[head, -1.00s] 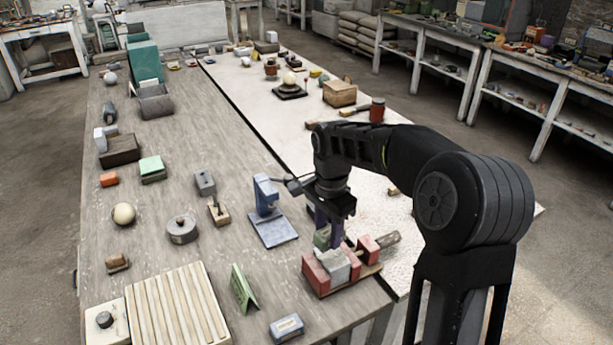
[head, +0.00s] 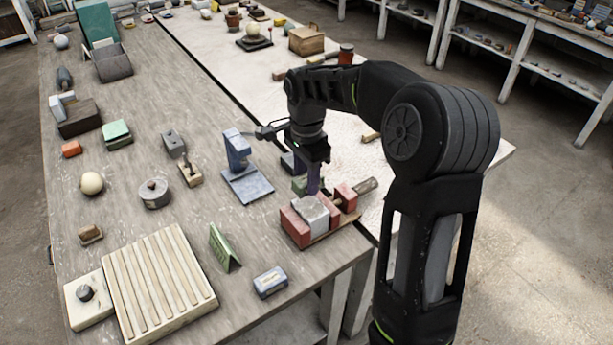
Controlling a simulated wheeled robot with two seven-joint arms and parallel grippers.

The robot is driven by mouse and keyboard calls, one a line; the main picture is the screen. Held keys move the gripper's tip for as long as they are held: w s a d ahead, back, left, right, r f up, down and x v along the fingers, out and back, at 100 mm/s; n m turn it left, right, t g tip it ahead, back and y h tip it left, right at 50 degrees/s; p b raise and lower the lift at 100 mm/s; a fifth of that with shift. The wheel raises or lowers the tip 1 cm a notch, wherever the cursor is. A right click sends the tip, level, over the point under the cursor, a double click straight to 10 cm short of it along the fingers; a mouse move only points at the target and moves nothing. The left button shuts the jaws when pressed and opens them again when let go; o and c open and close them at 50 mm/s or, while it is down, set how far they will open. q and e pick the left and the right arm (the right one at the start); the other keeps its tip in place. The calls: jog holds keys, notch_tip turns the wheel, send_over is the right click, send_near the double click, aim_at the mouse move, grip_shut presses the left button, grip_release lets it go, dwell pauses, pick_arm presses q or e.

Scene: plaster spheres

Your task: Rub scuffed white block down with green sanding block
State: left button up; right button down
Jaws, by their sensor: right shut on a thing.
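The scuffed white block (head: 313,212) sits between the red jaws of a vise (head: 296,228) near the table's front right edge; its top looks greyish. My right gripper (head: 311,185) points down just behind the white block. It is shut on the green sanding block (head: 299,186), of which only a small part shows beside the fingers. The green block is at the back edge of the white block; I cannot tell whether they touch. My left gripper is not in view.
A blue stand (head: 246,183) is left of the vise. A green folded card (head: 224,248), a blue-grey box (head: 270,282) and a slatted board (head: 158,285) lie in front and to the left. A pale ball (head: 92,183) and a round grey weight (head: 154,194) stand further left.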

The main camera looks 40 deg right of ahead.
aim_at(309, 201)
jog(key=shift+f+b, duration=0.65)
jog(key=shift+f, duration=0.55)
jog(key=shift+a+f+b, duration=0.2)
jog(key=shift+f+b, duration=0.2)
jog(key=shift+f, duration=0.25)
jog(key=shift+f+b, duration=0.4)
jog(key=shift+f, duration=0.2)
jog(key=shift+d+r, duration=0.15)
jog(key=shift+d, duration=0.35)
jog(key=shift+d, duration=0.1)
